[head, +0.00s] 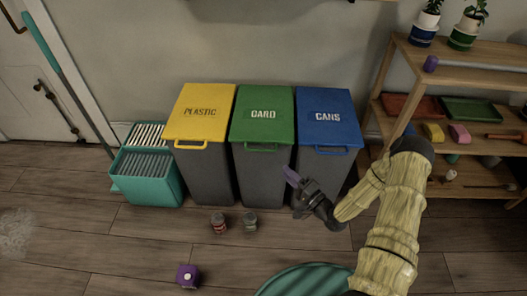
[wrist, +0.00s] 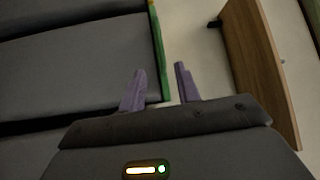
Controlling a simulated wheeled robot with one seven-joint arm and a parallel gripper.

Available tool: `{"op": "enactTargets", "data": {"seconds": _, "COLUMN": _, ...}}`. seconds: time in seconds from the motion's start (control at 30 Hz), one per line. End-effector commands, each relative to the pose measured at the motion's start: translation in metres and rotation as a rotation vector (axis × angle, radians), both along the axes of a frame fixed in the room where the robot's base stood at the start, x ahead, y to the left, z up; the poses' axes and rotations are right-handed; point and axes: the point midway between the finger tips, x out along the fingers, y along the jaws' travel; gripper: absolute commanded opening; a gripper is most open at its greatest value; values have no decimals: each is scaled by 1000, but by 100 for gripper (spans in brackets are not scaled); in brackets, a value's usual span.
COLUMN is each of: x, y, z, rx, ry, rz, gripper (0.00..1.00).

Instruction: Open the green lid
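The green lid (head: 263,115), marked CARD, lies shut on the middle grey bin (head: 261,175). Its green handle (head: 261,147) sticks out at the front edge. My gripper (head: 291,176) is low in front of the bins, near the gap between the green-lidded and blue-lidded ones, below the lid's handle.
A yellow lid (head: 201,113) and a blue lid (head: 327,118) are shut on either side. Two cans (head: 218,223) (head: 250,222) and a purple object (head: 188,275) are on the floor.

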Motion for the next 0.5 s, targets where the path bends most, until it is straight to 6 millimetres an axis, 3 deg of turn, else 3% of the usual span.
{"op": "enactTargets", "data": {"seconds": 0.5, "x": 67, "y": 64, "z": 12, "rx": -1, "ry": -4, "rz": 2, "gripper": 33}}
